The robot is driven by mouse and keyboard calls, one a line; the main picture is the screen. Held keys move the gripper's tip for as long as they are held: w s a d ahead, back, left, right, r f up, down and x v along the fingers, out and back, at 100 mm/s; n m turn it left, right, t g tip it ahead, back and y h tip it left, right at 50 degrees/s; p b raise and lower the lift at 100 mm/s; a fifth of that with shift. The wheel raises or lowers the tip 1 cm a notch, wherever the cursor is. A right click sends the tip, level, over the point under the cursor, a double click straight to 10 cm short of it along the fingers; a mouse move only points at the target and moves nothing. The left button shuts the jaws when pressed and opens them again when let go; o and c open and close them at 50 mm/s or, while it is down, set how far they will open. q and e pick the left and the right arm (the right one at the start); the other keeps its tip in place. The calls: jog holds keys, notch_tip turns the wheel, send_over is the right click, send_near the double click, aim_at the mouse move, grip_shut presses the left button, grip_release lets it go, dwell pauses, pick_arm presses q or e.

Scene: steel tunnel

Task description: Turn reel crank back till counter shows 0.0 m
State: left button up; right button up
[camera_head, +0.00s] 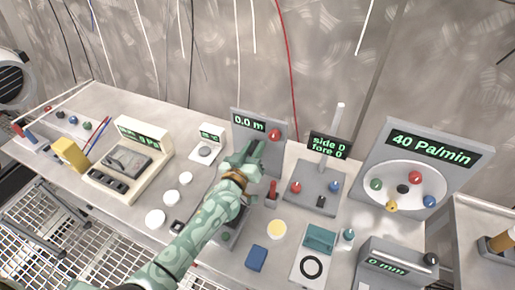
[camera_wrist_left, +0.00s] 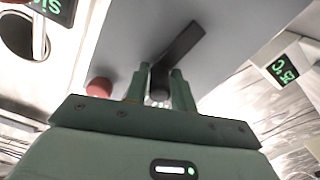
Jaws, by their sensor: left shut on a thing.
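The reel unit is an upright grey panel (camera_head: 277,153) in the head view, with a counter display (camera_head: 248,122) reading 0.0 m and a red knob at its upper right. My left gripper (camera_head: 256,150) is in front of this panel and hides most of the crank. In the left wrist view, the dark crank arm (camera_wrist_left: 184,42) slants across the grey panel. The fingers of my left gripper (camera_wrist_left: 160,90) are shut on the crank's dark handle (camera_wrist_left: 159,76). The red knob (camera_wrist_left: 98,87) lies to the left there. My right gripper is not in view.
To the right stand a side/fore counter box (camera_head: 318,187) and a large 40 Pa/min panel (camera_head: 453,163). A cream meter box (camera_head: 112,183) and several white discs are to the left.

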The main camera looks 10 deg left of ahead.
pick_arm(q)
jog(key=shift+a+f+n, duration=0.1)
jog(key=shift+n, duration=0.3)
jog(key=o, duration=0.9)
jog(key=shift+s, duration=0.35)
jog(key=s+a+p, duration=0.1)
jog(key=s, duration=0.4)
jog(key=s+a, duration=0.1)
jog(key=s, duration=0.4)
jog(key=s+a+p, duration=0.1)
jog(key=s, duration=0.4)
jog(key=shift+s+p, duration=0.2)
jog(key=shift+p, duration=0.1)
